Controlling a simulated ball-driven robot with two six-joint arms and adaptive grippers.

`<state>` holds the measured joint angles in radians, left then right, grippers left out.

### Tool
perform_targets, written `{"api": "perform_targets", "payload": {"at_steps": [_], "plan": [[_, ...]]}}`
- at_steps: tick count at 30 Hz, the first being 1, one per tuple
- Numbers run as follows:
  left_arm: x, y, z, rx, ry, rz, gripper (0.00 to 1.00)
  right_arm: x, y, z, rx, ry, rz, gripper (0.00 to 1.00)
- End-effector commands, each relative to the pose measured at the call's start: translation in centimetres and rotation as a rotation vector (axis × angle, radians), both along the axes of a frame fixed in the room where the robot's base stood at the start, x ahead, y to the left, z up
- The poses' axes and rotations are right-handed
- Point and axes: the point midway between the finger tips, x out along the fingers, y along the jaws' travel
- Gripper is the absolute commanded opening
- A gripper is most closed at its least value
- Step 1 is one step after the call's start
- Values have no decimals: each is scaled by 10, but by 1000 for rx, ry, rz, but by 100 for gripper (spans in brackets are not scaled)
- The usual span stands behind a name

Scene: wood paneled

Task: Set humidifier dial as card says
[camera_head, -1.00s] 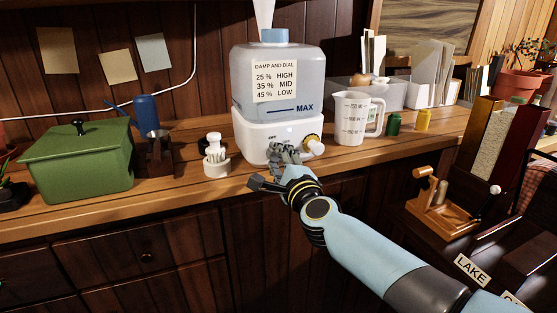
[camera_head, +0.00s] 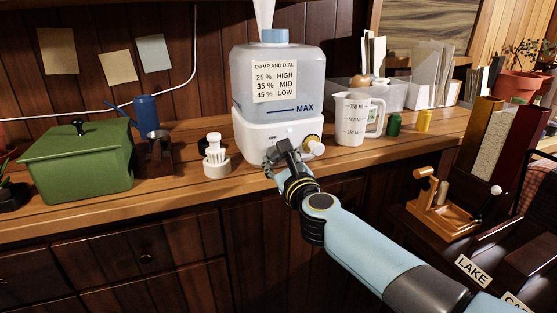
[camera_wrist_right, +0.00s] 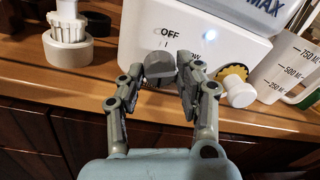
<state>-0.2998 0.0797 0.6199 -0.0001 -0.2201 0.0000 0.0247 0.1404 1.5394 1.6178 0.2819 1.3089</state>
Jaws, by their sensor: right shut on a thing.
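The humidifier (camera_head: 278,90) stands on the wooden counter, with a translucent tank above a white base. The card (camera_head: 274,80) on its tank reads "DAMP AND DIAL", 25 % HIGH, 35 % MID, 45 % LOW. My right gripper (camera_wrist_right: 168,70) is shut on the grey dial (camera_wrist_right: 158,64) on the base front, a finger on each side. "OFF" shows above the dial; another label to its right is partly hidden by a finger. In the head view, my right gripper (camera_head: 277,154) covers most of the dial. My left gripper is out of view.
A yellow-ringed part with a white knob (camera_wrist_right: 240,92) sits right of the dial. A measuring jug (camera_head: 353,120) stands close on the right, a white holder (camera_head: 216,164) on the left. A green box (camera_head: 80,165) stands farther left.

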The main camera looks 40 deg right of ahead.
Motion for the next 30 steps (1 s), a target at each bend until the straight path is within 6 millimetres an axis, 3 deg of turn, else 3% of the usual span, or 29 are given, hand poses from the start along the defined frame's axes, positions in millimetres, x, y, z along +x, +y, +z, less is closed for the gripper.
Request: {"api": "perform_targets", "payload": {"at_steps": [10,26,27,30], "plan": [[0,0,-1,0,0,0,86,-1,0,-4,127,-24,0,2],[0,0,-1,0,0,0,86,-1,0,-4,148,-28,0,2],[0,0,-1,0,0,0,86,-1,0,-4,148,-28,0,40],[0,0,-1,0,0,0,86,-1,0,-3,147,-30,1,53]]}}
